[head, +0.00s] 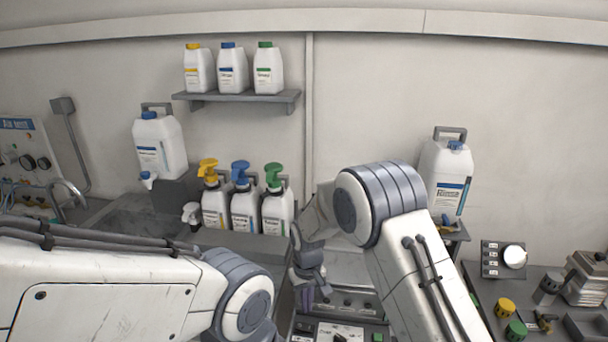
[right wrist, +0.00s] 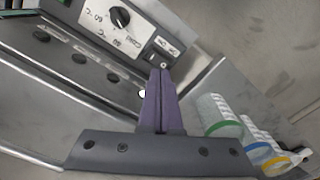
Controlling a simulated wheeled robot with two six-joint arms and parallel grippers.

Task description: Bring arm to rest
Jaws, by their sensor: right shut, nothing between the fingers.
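My right arm (head: 385,215) reaches in from the lower right and bends at its large grey joint in the middle of the head view. My right gripper (head: 308,294) hangs near the centre, above a grey unit with a control panel (head: 340,332). In the right wrist view its purple fingers (right wrist: 160,85) are together with nothing between them. They point toward the panel's black dial (right wrist: 120,17) and switch. I cannot tell how far above the panel they are. My left arm (head: 110,290) comes in from the left; its gripper is out of the picture.
Spray bottles with yellow, blue and green heads (head: 242,208) stand left of my right gripper. A wall shelf (head: 240,98) holds three bottles. White canisters stand at left (head: 158,145) and right (head: 447,180). The right counter (head: 480,285) carries a small box, coloured caps and fittings.

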